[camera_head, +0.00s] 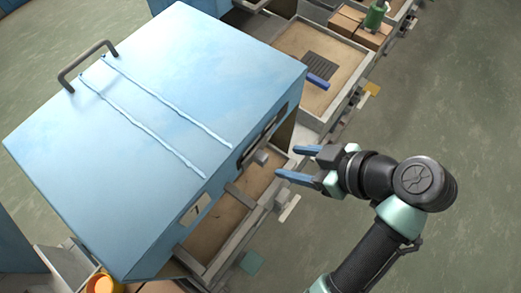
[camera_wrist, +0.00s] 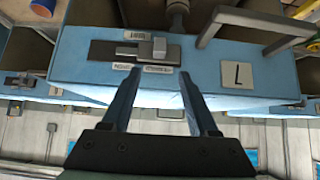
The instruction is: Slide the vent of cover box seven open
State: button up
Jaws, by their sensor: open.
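The light blue cover box (camera_head: 140,160) stands at the left in the head view. Its side plate (camera_wrist: 237,75) shows upside down in the wrist view and seems to read 7. The knob also shows in the head view (camera_head: 261,157). My gripper (camera_head: 287,161) is open and empty, pointing at this side. In the wrist view its fingertips (camera_wrist: 161,76) straddle the knob's line, apparently short of it.
Sand-coloured trays (camera_head: 305,75) stand under and behind the box, one holding a dark grate and a blue bar (camera_head: 318,81). A green bottle (camera_head: 376,13) stands on brown boxes at the top. A handle (camera_head: 85,62) rises from the box top. Open floor lies at right.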

aim_at(262, 155)
jog(key=p+x, duration=0.2)
jog(key=x, duration=0.7)
jog(key=shift+w+a+f+p, duration=0.2)
jog(key=shift+a+p, duration=0.05)
jog(key=shift+p, duration=0.15)
jog(key=shift+w+a+f, duration=0.3)
jog(key=shift+a+f, duration=0.1)
jog(key=shift+f, duration=0.15)
grip_shut()
dwell(0.3)
